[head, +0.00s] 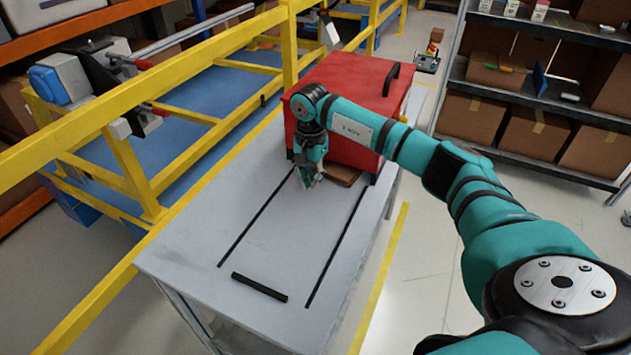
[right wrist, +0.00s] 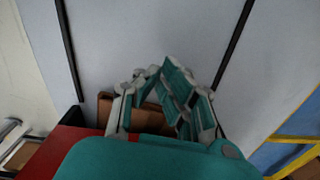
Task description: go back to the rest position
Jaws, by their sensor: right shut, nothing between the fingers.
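My right arm (head: 385,142) reaches from the lower right across the front of a red box (head: 345,75). My right gripper (head: 307,186) points down over the grey tabletop (head: 255,215), just in front of the box. Its fingers are shut with nothing between them. In the right wrist view the gripper (right wrist: 158,78) is over the pale surface, close to a brown flat object (right wrist: 107,105) and the red box (right wrist: 55,150). The brown object (head: 345,175) also shows at the box's lower front, partly hidden by my arm. My left gripper is not in view.
Two black strips and a short black bar (head: 259,287) lie on the tabletop. A yellow rail (head: 215,125) runs along the left. Shelves with cardboard boxes (head: 535,130) stand at the right. Floor between table and shelves is mostly clear.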

